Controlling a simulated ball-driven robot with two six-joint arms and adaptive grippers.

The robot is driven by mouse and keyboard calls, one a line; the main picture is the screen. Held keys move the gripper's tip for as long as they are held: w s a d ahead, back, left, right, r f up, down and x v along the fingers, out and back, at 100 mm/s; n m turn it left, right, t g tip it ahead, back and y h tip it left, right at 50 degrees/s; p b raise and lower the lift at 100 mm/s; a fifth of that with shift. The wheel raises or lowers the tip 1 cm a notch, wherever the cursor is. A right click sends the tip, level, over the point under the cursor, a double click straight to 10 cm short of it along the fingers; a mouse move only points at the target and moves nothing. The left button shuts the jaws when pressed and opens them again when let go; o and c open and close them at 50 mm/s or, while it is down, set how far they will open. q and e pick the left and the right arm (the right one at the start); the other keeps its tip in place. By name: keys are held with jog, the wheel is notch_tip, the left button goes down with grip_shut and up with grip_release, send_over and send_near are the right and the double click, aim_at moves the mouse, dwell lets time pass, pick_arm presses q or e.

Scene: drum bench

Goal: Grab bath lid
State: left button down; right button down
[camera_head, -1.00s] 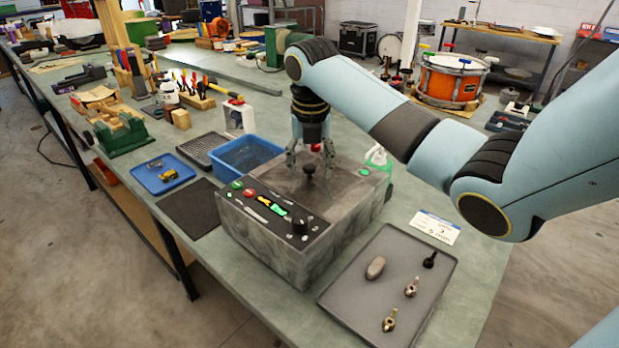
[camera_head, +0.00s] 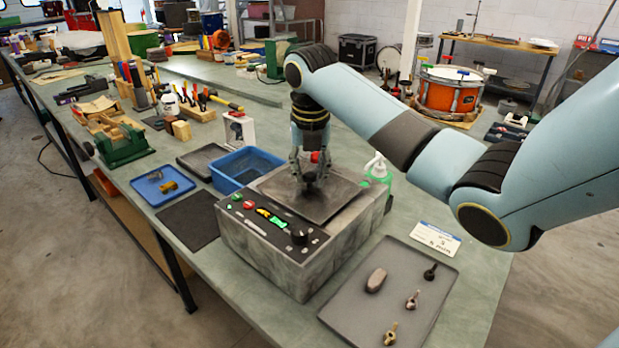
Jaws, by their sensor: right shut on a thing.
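The bath is a grey box (camera_head: 262,258) with a control panel on its front top, standing on the bench. Its flat dark lid (camera_head: 320,206) lies on top, and I see no clear gap beneath it. My right gripper (camera_head: 311,181) points down over the lid, shut on the lid's knob, which the fingers mostly hide. My left gripper is not in view.
A blue bin (camera_head: 232,184) stands just behind and left of the bath. A green bottle (camera_head: 378,172) stands close to its back right corner. A grey tray (camera_head: 349,306) with several small metal parts lies to the right. A black mat (camera_head: 186,220) lies to the left.

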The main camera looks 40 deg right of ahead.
jog(key=r, duration=0.2)
jog(key=d+r, duration=0.1)
jog(key=shift+s+r+b, duration=0.25)
jog(key=shift+r+b, duration=0.05)
jog(key=shift+r, duration=0.1)
jog(key=s+d+r+b, duration=0.1)
jog(key=s+d+r, duration=0.5)
jog(key=d, duration=0.2)
jog(key=shift+d+r, duration=0.2)
jog(key=shift+d, duration=0.15)
